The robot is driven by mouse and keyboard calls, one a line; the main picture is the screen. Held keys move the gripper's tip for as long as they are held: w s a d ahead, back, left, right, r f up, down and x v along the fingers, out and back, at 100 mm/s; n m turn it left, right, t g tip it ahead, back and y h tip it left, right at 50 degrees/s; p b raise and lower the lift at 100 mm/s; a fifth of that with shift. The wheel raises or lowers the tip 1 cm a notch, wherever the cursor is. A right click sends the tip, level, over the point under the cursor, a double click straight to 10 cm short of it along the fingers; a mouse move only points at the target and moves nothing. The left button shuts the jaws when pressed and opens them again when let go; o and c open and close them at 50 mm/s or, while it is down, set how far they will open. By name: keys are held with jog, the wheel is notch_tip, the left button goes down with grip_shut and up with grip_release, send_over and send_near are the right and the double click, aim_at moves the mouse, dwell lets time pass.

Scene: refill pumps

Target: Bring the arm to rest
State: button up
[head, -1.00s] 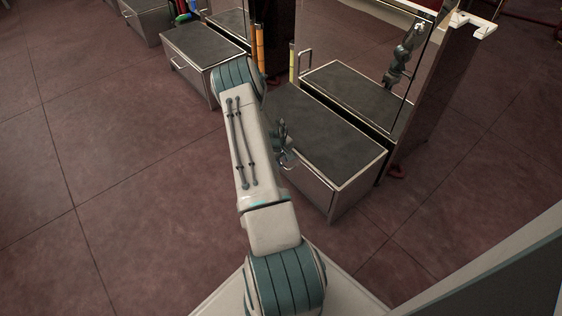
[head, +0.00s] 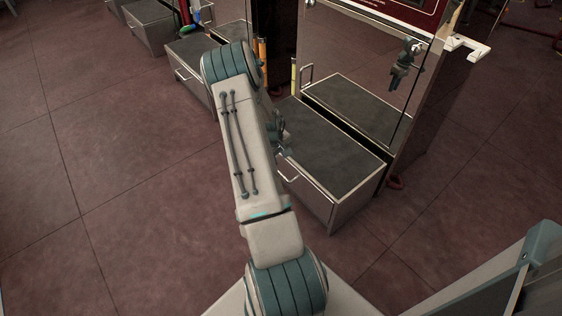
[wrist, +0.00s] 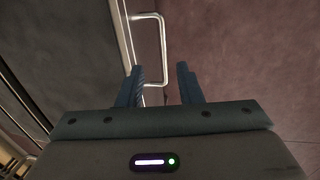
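My gripper (wrist: 160,72) shows in the wrist view with its two blue fingers apart and nothing between them. Beyond the fingers is the metal handle (wrist: 162,30) of a drawer cabinet, and the red floor. It cannot be told from this view how far the handle is from the fingertips. In the head view my arm reaches forward and hides most of the gripper. Part of my gripper (head: 279,135) shows just right of the arm, by the near left edge of the cabinet (head: 335,150) with a dark top.
A mirrored panel (head: 360,60) stands behind the cabinet and reflects my arm. Another cabinet (head: 192,55) stands further left, near orange and yellow tubes (head: 262,52). A white bracket (head: 466,47) juts out at the upper right. The red tiled floor (head: 130,180) at left is clear.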

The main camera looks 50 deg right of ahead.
jog(key=shift+a+r, duration=0.25)
jog(key=shift+r, duration=0.85)
jog(key=shift+r, duration=0.1)
jog(key=w+a+r+t+y+p, duration=0.1)
jog(key=a+r+p, duration=0.5)
jog(key=r, duration=0.7)
jog(key=w+a+r+p, duration=0.1)
jog(key=a+r+p, duration=0.4)
jog(key=a+r, duration=0.5)
jog(key=w+a+r+t+y+p, duration=0.1)
jog(key=a+r+p, duration=0.4)
jog(key=r, duration=1)
jog(key=s+a+r+p, duration=0.5)
jog(key=s+r, duration=0.1)
jog(key=r, duration=0.3)
jog(key=s+a+r+p, duration=0.5)
jog(key=s+a+r, duration=0.1)
jog(key=r, duration=0.3)
jog(key=s+a+r+n+t+p, duration=0.1)
jog(key=s+a+r+p, duration=0.4)
jog(key=r, duration=0.4)
jog(key=shift+s+a+r+p, duration=0.25)
jog(key=shift+s+p, duration=0.15)
jog(key=shift+s, duration=0.3)
